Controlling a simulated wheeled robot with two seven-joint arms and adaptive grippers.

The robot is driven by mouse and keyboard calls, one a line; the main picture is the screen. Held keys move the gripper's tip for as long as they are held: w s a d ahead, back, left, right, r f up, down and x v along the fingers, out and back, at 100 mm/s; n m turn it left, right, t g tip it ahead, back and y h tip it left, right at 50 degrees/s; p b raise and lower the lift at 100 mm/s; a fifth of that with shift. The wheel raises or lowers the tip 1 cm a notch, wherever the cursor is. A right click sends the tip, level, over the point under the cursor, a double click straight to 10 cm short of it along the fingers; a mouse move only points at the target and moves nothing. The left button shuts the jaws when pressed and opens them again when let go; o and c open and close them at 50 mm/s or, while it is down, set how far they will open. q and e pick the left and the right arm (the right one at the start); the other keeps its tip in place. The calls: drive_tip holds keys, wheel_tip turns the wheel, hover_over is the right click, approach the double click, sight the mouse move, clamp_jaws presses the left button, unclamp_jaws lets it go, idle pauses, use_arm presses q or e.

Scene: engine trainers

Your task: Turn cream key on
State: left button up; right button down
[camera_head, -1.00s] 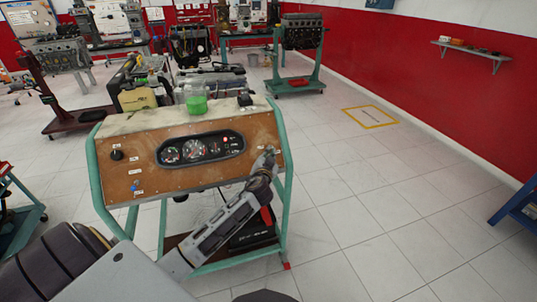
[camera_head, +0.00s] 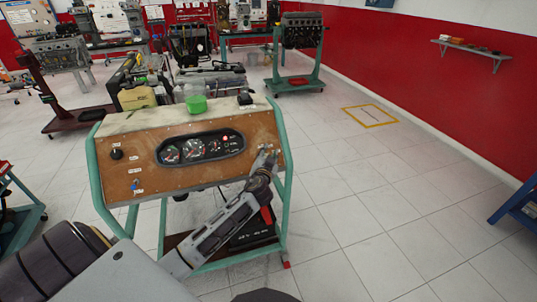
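The brown control panel (camera_head: 160,178) stands on a green frame and carries a black instrument cluster (camera_head: 201,148) with round gauges. My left gripper (camera_head: 268,154) is at the panel's right end, by small switch fittings there. It is too small and overlapped to tell whether its fingers are open or shut. I cannot make out the cream key; the gripper may cover it. A black knob (camera_head: 116,154) and a blue switch (camera_head: 135,185) are on the panel's left side. My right gripper is not in view.
A green container (camera_head: 196,104) and a small black box (camera_head: 245,99) are on the stand's top. An engine (camera_head: 302,32) on a green stand is behind. A blue bench (camera_head: 517,208) edges in at right. The tiled floor to the right is clear.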

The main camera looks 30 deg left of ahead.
use_arm(q)
drive_tip(key=v, duration=1.1)
drive_tip(key=shift+s, duration=0.15)
idle(0.6)
drive_tip(key=shift+d, duration=0.1)
